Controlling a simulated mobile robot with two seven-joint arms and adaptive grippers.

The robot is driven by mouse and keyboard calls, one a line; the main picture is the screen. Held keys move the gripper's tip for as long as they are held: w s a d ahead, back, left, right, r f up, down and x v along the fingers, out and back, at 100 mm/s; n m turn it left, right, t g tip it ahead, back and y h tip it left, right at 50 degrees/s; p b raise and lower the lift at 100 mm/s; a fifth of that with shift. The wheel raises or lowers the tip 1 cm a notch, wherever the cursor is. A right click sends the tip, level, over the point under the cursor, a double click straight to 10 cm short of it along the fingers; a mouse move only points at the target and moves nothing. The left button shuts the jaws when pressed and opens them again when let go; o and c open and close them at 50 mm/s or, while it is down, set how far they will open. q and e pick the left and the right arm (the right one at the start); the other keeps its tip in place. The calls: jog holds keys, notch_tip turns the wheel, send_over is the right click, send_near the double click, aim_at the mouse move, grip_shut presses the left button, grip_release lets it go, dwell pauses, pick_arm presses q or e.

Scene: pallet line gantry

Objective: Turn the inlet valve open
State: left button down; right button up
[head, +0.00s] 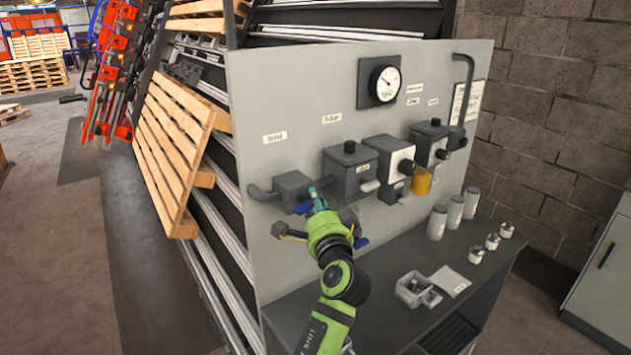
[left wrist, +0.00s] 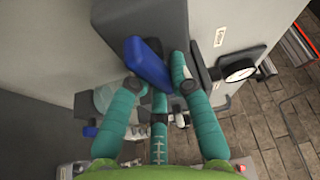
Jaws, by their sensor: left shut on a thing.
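The inlet valve (head: 292,187) is a dark grey block on a pipe at the left of the grey panel, below a small label (head: 275,137) that seems to read "Inlet". Its blue lever (head: 303,208) sticks out at the front. My left gripper (head: 315,200), with teal fingers and a green body, is at the lever. In the left wrist view the blue lever (left wrist: 145,62) lies between the teal fingertips (left wrist: 158,82), and the gripper is shut on it. The fingers hide part of the lever and valve in the head view. My right gripper is not in view.
A round gauge (head: 384,82) sits high on the panel. Dark grey boxes (head: 351,170) line the panel right of the valve, one with a yellow part (head: 421,181). Grey canisters (head: 455,211) and a small open box (head: 412,290) stand on the bench below. A wooden pallet (head: 172,140) leans at left.

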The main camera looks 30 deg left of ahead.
pick_arm(q)
jog(key=shift+r+m+p, duration=0.2)
jog(key=shift+m+p, duration=0.4)
jog(key=shift+p, duration=0.3)
jog(key=shift+f+m+g+h+p, duration=0.35)
jog(key=shift+m+p, duration=0.35)
jog(key=shift+p, duration=0.25)
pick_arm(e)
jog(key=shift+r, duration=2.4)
pick_arm(q)
jog(key=c, duration=1.1)
grip_release()
